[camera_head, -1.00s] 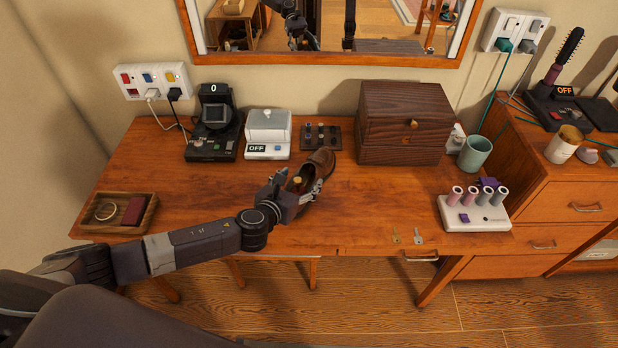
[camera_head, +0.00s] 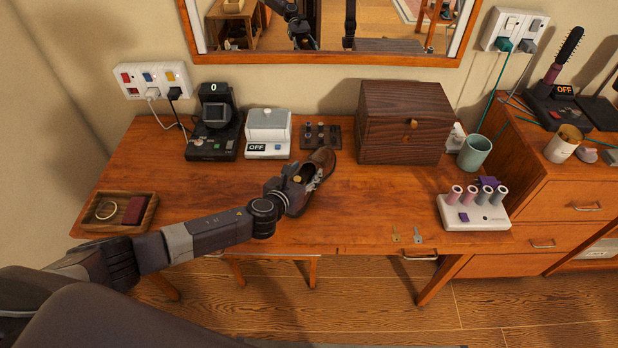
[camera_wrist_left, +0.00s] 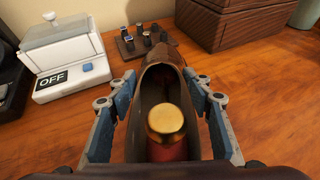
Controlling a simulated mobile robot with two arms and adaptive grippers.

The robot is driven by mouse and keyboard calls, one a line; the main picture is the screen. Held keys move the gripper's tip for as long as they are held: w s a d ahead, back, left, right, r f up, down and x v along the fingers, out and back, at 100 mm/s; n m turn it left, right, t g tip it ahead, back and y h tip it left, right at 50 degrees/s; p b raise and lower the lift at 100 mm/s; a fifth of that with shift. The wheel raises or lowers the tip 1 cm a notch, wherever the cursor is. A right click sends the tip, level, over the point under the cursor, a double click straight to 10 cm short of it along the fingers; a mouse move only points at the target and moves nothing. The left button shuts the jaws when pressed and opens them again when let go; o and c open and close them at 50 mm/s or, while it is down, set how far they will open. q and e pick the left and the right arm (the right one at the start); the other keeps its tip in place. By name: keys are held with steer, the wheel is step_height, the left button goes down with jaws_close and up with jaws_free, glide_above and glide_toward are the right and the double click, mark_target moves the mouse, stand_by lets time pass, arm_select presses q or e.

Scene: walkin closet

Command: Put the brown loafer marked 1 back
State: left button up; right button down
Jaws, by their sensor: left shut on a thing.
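The brown loafer (camera_head: 321,161) is at the middle of the wooden desk, its toe pointing to the back right. My left gripper (camera_head: 308,181) is shut on it, one finger on each side of the opening. In the left wrist view the gripper (camera_wrist_left: 163,115) straddles the loafer (camera_wrist_left: 162,60). A gold-capped item with a red body (camera_wrist_left: 166,125) shows inside the opening. I cannot tell whether the loafer touches the desk. No number mark shows on it. My right gripper is not in view.
A small dark rack (camera_head: 321,136) stands just behind the loafer's toe. A white device reading OFF (camera_head: 268,132) is behind left, and a dark wooden box (camera_head: 404,125) is behind right. A wooden tray (camera_head: 152,212) lies at the left. The desk front right of the loafer (camera_head: 365,205) is clear.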

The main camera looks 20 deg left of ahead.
arm_select(q)
steer(key=shift+s, duration=0.1)
jaws_close()
steer(key=shift+d+r, duration=0.1)
